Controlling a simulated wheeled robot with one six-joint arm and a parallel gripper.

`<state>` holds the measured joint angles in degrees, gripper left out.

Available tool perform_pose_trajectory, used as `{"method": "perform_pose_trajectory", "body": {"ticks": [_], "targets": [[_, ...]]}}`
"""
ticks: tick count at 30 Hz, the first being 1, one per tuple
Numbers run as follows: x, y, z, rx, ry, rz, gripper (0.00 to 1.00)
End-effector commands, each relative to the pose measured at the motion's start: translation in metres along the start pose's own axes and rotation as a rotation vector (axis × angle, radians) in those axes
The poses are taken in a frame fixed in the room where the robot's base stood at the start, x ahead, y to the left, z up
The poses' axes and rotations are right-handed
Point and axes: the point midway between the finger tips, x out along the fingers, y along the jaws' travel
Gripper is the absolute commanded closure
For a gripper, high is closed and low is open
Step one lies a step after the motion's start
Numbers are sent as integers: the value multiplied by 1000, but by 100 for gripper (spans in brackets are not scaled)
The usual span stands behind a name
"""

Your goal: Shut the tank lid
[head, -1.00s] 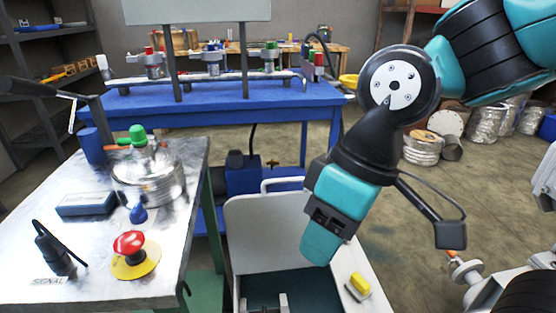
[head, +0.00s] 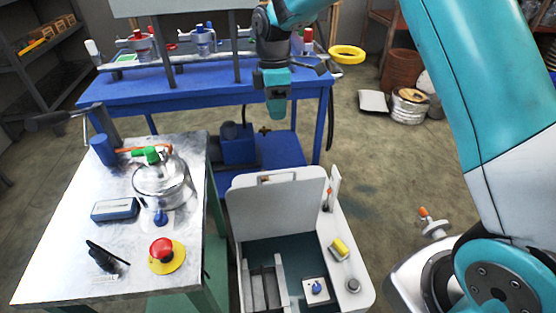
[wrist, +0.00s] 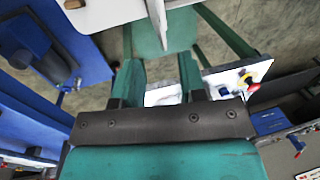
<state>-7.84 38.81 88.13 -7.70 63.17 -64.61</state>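The white tank (head: 350,262) stands open on the floor in the middle of the head view, its dark teal inside showing. Its white lid (head: 277,215) stands upright at the back, with a handle (head: 279,179) along its top edge. My gripper (head: 277,108) points down beyond and above the lid, in front of the blue bench, apart from the lid. In the wrist view my gripper (wrist: 162,80) shows two fingers with a gap between them and nothing held.
A steel table (head: 110,240) at the left carries a steel pot (head: 160,185), a blue box (head: 115,210) and a red button (head: 162,250). The blue bench (head: 200,92) stands behind. Floor to the right of the tank is partly free.

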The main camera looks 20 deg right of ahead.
Motion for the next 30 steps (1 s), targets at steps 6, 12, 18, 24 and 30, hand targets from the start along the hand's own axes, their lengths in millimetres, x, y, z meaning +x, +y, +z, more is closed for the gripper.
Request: {"method": "perform_pose_trajectory", "body": {"ticks": [6, 12, 18, 24, 30], "targets": [[45, -1, 0, 0, -2, -5, 62], [92, -2, 1, 2, -2, -5, 62], [133, -2, 0, 1, -1, -4, 62], [157, -1, 0, 1, 0, 0, 62], [164, -1, 0, 1, 0, 1, 62]]}}
